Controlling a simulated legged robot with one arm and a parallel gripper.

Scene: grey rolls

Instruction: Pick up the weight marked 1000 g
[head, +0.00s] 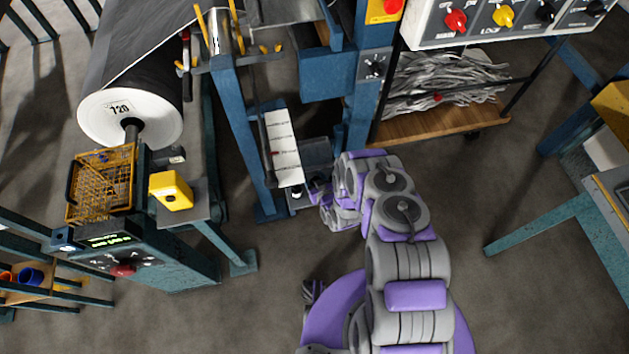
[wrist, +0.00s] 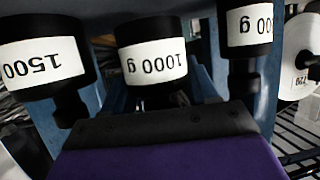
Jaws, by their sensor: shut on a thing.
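The weight marked 1000 g (wrist: 150,58) is a black cylinder with a white label, upside down in the wrist view at top centre. My gripper (head: 318,190) is at the blue frame in the head view, and its dark and purple body fills the bottom of the wrist view. It is shut on the 1000 g weight, whose narrow end goes behind the gripper body. The fingertips are hidden. A weight marked 1500 g (wrist: 42,62) is to its left, and another weight (wrist: 249,35) with a partly cut label is to its right.
The blue frame (head: 240,135) stands around the gripper. A large roll marked 720 (head: 130,115) is at left, and a control panel (head: 500,17) is at top right. A wooden shelf with grey strips (head: 440,125) is right of the frame. Floor is open at lower right.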

